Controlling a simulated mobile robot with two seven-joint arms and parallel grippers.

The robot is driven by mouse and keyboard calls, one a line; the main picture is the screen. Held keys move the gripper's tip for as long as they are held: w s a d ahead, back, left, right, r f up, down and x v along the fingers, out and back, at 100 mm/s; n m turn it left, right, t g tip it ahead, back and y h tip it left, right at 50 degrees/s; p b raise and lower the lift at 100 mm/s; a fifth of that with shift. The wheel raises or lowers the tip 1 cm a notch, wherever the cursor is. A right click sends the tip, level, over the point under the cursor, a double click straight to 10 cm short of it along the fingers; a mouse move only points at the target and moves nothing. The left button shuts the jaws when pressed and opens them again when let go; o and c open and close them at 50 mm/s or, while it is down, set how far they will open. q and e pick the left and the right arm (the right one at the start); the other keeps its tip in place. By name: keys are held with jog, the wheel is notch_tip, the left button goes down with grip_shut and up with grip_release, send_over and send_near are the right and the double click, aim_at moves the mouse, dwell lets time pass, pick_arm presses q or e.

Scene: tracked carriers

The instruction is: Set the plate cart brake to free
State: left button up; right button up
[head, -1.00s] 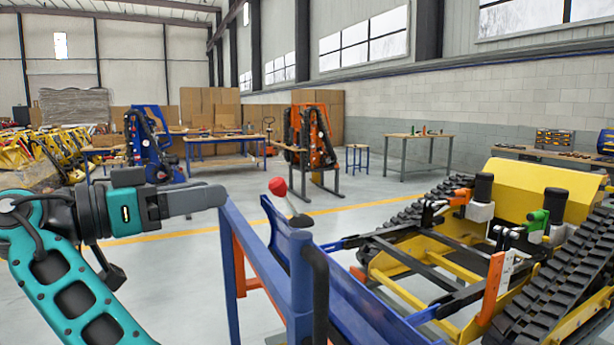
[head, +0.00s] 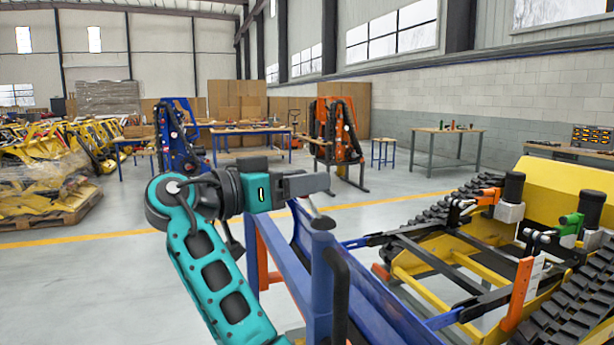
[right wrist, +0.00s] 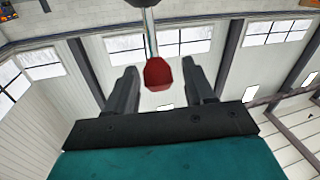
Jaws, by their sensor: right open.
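The blue plate cart (head: 319,278) stands in the lower middle of the head view. Its brake lever (head: 308,203) shows as a short pale shaft; the gripper hides its knob there. In the right wrist view the lever's red knob (right wrist: 158,75) appears between the two fingers, with a gap on each side. My right gripper (head: 326,182) is open at the lever; the wrist view also shows its spread fingers (right wrist: 158,78). I cannot tell whether a finger touches the knob. My left gripper is not in view.
A yellow tracked carrier (head: 562,190) with black tracks stands close on the right of the cart. A black curved bar (head: 338,290) rises at the cart's near side. Floor on the left (head: 110,285) is clear. Workbenches and blue and orange machines stand farther back.

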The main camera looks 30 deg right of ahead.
jog(key=shift+d, duration=0.55)
grip_shut()
